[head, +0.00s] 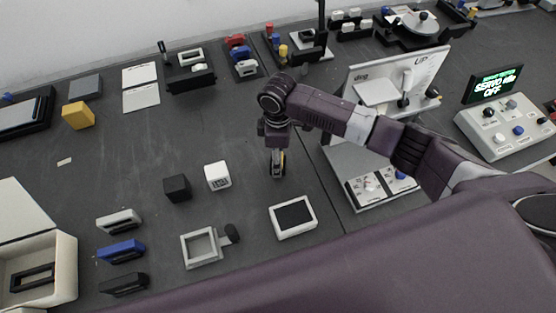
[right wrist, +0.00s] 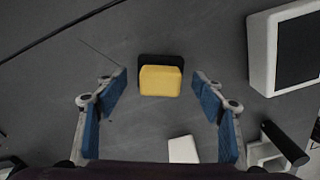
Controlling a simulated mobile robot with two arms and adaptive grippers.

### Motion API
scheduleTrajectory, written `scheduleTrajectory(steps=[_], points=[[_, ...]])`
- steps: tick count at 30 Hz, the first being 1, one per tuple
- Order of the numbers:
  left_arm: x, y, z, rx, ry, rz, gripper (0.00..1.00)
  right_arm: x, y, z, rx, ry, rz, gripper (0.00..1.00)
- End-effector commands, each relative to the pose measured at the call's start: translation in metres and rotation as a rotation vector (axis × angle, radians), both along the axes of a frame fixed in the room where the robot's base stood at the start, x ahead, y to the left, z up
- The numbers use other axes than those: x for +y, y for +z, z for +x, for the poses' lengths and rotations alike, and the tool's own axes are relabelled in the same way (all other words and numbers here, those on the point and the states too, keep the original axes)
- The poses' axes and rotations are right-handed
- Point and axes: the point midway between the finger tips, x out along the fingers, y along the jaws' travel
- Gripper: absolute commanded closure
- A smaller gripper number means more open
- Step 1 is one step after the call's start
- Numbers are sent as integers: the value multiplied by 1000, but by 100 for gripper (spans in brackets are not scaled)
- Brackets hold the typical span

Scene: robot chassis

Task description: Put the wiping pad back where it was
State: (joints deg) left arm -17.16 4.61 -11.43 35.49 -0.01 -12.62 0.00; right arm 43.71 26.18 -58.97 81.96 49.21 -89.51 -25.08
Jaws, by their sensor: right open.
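The wiping pad appears to be the yellow block with a black layer (right wrist: 160,80), lying on the dark table in the middle of the right wrist view. My right gripper (right wrist: 165,105) is open, with its blue-lined fingers spread left and right of the pad and a clear gap on both sides. In the head view the right gripper (head: 277,165) points down at the table and mostly hides the pad; only a little yellow shows there. My left gripper is not in view.
A white-framed black panel (head: 293,216) lies nearer me. A white cube (head: 218,176) and a black cube (head: 177,188) stand to the left, with a grey square frame (head: 201,247) below them. A tilted white stand (head: 370,160) is to the right.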

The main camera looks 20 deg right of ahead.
Motion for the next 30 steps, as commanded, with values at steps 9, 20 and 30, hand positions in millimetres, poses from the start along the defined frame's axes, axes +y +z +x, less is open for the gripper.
scheduleTrajectory(steps=[9, 20, 30], points=[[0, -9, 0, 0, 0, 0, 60, 0, 68, 1, -4, 2, 1, 37], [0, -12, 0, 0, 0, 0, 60, 0, 101, 0, 0, 0, -1, 37], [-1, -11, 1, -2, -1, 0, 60, 0, 100, -1, 1, 0, 0, 37]])
